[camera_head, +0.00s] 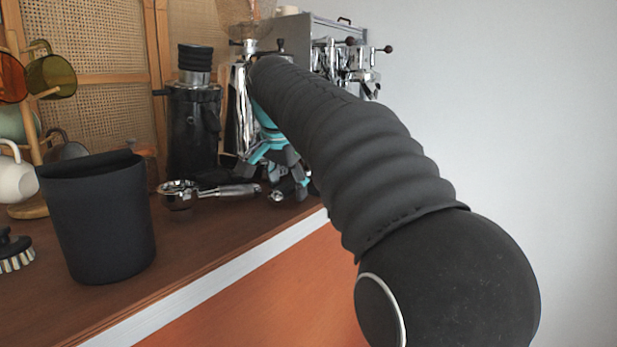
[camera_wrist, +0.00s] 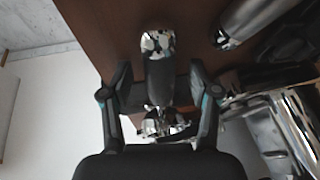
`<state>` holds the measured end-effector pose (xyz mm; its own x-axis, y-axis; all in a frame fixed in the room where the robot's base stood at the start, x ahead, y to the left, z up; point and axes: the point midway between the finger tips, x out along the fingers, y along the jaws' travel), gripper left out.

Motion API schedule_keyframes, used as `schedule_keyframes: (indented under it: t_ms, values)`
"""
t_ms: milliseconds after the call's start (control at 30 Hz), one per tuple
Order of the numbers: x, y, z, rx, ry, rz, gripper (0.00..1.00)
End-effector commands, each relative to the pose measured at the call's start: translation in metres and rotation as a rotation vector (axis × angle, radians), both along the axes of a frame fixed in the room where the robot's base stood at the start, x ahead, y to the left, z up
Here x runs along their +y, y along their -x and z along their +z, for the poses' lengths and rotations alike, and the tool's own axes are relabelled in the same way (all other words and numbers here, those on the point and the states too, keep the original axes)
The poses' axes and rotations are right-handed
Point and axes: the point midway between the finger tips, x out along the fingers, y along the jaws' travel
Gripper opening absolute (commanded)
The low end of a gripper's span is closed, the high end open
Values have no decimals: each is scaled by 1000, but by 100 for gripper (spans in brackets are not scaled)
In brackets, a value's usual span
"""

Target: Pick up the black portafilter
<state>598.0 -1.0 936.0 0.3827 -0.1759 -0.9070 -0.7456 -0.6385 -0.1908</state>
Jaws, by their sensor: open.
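The black portafilter lies on the brown counter, with its black handle (camera_wrist: 159,82) between the fingers of my gripper (camera_wrist: 160,72) in the wrist view. Its chrome handle end (camera_wrist: 157,43) shows beyond the fingertips, and its metal head (camera_wrist: 165,125) is partly hidden near the gripper's base. My gripper is open, with a finger on either side of the handle and visible gaps. In the head view, my gripper (camera_head: 281,172) is low over the counter, and a chrome end of the portafilter (camera_head: 277,196) shows by it. The rest is hidden behind the gripper.
A second portafilter with a silver handle (camera_head: 236,190) lies to the left; its handle also shows in the wrist view (camera_wrist: 262,18). A black grinder (camera_head: 194,130) and a chrome espresso machine (camera_head: 335,55) stand close by. A black bin (camera_head: 100,220) stands nearer on the counter (camera_head: 190,245).

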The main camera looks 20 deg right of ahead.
Motion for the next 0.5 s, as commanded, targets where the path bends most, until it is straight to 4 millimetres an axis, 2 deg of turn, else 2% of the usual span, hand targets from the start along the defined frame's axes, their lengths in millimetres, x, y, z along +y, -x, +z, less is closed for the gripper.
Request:
schedule_keyframes:
  t_ms: [100,133,300,367,500]
  values:
    - [0,0,0,0,0,0,61]
    - [0,0,0,0,0,0,56]
    - [0,0,1,0,0,0,13]
    - [0,0,1,0,0,0,0]
    - [0,0,2,-3,1,0,0]
